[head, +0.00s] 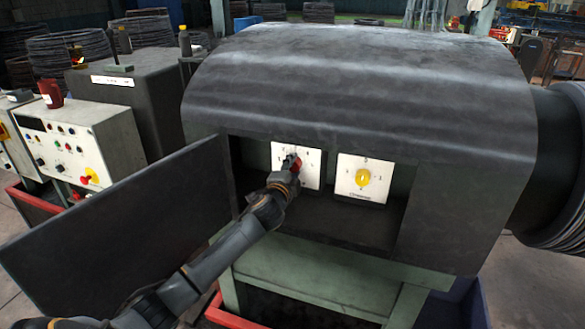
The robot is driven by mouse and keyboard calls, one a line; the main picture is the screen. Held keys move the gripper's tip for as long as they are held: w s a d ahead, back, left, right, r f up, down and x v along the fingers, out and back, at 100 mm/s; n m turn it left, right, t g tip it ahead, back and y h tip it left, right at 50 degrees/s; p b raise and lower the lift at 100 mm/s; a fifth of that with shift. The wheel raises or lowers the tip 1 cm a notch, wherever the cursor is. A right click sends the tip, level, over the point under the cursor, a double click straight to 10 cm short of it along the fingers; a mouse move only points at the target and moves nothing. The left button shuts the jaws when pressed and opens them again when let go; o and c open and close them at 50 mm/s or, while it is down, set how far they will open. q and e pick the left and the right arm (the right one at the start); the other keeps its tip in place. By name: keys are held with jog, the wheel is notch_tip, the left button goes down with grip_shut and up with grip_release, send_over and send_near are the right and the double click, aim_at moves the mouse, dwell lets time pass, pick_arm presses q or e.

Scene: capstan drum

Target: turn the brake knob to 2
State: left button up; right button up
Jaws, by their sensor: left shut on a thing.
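Two white dial plates sit side by side in the open recess of the dark machine housing (360,85). The left dial plate (313,172) has a red knob (294,157), mostly hidden by my gripper. My left gripper (291,163) is shut on this red knob, its arm reaching in from the lower left. The right dial plate (350,186) has a yellow knob (362,178) with marks around it, and nothing touches it. The lettering is too small to read surely, so I cannot tell the red knob's setting. My right gripper is out of view.
A dark hinged door (120,235) hangs open left of the recess, close to my left arm. A control console (75,145) with a red button stands further left. A drum with wire (560,170) is at the right.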

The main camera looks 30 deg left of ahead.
pick_arm(q)
jog(key=shift+a+r, duration=0.1)
jog(key=shift+r, duration=0.2)
jog(key=o, duration=1.2)
jog(key=shift+w, duration=0.1)
jog(key=shift+c, duration=0.2)
jog(key=shift+f, duration=0.2)
jog(key=shift+s+d+f, duration=0.1)
jog(key=shift+s+d, duration=0.15)
jog(key=shift+s, duration=0.4)
jog(key=v, duration=1)
jog(key=shift+s, duration=0.3)
